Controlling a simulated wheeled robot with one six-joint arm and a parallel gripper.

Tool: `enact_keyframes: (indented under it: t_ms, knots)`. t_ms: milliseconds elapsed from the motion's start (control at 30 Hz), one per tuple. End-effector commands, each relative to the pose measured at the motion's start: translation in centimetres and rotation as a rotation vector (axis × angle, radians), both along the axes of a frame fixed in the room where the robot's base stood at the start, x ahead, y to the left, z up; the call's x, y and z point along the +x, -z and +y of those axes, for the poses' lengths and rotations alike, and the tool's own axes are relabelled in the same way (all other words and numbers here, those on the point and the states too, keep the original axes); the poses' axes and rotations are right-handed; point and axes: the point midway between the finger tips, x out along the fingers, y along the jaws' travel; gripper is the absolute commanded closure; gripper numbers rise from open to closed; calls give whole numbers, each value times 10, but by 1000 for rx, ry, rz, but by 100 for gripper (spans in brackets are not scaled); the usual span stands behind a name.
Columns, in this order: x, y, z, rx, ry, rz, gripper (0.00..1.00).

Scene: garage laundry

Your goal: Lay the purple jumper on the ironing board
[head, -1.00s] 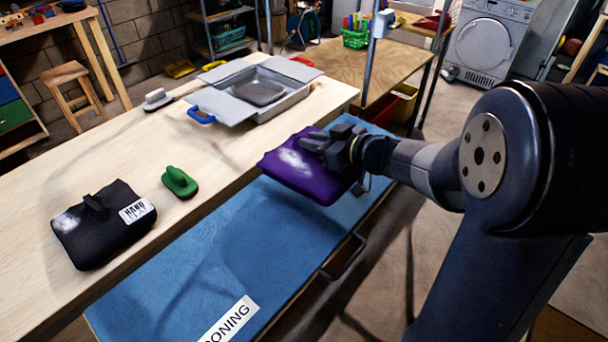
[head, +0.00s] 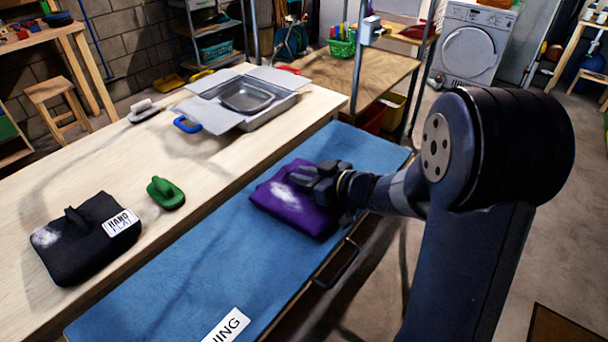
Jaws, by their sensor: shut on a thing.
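The purple jumper (head: 290,212) is a folded purple bundle with a pale patch on top. It is over the blue ironing board (head: 200,275), towards its far half, and looks low against the surface; I cannot tell whether it fully rests on it. My gripper (head: 318,180) comes from the right and is shut on the jumper's right side. The fingertips are partly hidden in the cloth. A white label with dark letters lies at the board's near end.
A wooden table (head: 110,180) adjoins the board's left side. On it are a black folded garment (head: 80,245) with a label, a green brush (head: 165,193), a pale brush (head: 143,110) and a grey box with open flaps (head: 262,115). A dark handle (head: 338,265) juts from the board's right edge.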

Motion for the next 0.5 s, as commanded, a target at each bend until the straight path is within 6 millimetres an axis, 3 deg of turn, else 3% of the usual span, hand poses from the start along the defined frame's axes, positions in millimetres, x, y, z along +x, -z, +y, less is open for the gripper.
enact_keyframes:
  t_ms: [267,500]
  knots:
    - [0,1,0,0,0,0,61]
    - [0,0,0,0,0,0,60]
